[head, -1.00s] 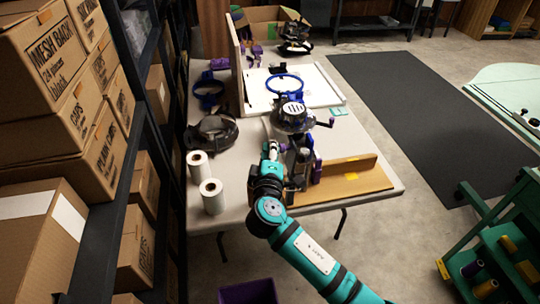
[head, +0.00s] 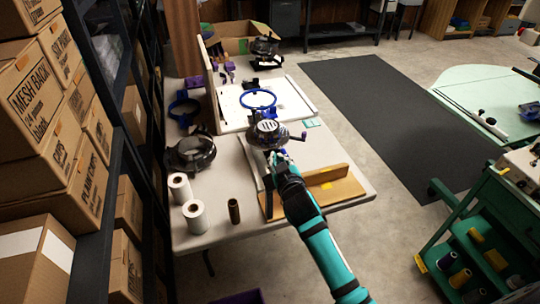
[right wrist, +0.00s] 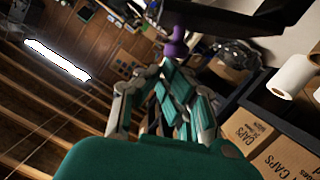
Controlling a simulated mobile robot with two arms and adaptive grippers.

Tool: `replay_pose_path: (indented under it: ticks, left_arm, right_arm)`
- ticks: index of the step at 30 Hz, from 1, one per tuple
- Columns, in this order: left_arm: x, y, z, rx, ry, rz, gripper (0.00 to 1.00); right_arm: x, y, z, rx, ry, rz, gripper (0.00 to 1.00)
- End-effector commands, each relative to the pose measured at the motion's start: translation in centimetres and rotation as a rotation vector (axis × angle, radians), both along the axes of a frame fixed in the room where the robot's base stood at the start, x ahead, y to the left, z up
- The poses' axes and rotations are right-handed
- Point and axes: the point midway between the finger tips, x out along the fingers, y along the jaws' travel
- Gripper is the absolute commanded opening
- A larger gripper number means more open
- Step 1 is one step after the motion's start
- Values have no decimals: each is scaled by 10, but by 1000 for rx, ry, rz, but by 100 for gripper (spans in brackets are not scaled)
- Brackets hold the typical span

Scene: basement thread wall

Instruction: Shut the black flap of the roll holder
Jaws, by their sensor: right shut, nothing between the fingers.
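My right gripper (head: 281,160) is shut and empty. In the head view it is at the near end of the table, in front of a silver perforated round head (head: 268,133), and hides most of the roll holder. In the right wrist view my shut fingers (right wrist: 166,80) are just below a purple knob (right wrist: 175,44). A dark, broad piece (right wrist: 225,14) above the knob may be the black flap. I cannot tell whether the fingers touch it, nor how far the flap is open. My left gripper is out of view.
A tan L-shaped board (head: 335,188) lies right of the gripper. White rolls (head: 195,215) and a brown tube (head: 234,211) stand to the left on the table (head: 228,170). A blue hoop (head: 258,98) is behind. A green cart (head: 490,215) stands at the right.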

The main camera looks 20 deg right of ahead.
Motion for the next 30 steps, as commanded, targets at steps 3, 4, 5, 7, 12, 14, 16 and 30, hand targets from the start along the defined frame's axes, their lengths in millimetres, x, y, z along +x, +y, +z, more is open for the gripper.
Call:
replay_pose_path:
  ticks: [3,4,5,7,12,14,16,30]
  left_arm:
    - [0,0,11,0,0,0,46]
    - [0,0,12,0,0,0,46]
    - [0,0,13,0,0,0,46]
    - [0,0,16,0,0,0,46]
    - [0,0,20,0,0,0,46]
    - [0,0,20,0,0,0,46]
    - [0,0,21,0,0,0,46]
    - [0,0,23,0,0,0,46]
  right_arm:
    - [-1,-11,-3,102,2,-1,0]
    - [-1,-13,-5,128,2,-1,0]
    - [0,-15,-6,153,3,-2,0]
    - [0,-20,-10,208,2,-1,0]
    - [0,-28,-17,321,1,-1,0]
    - [0,-30,-20,327,0,0,0]
    - [0,-32,-22,325,1,0,0]
    - [0,-37,-28,323,1,1,0]
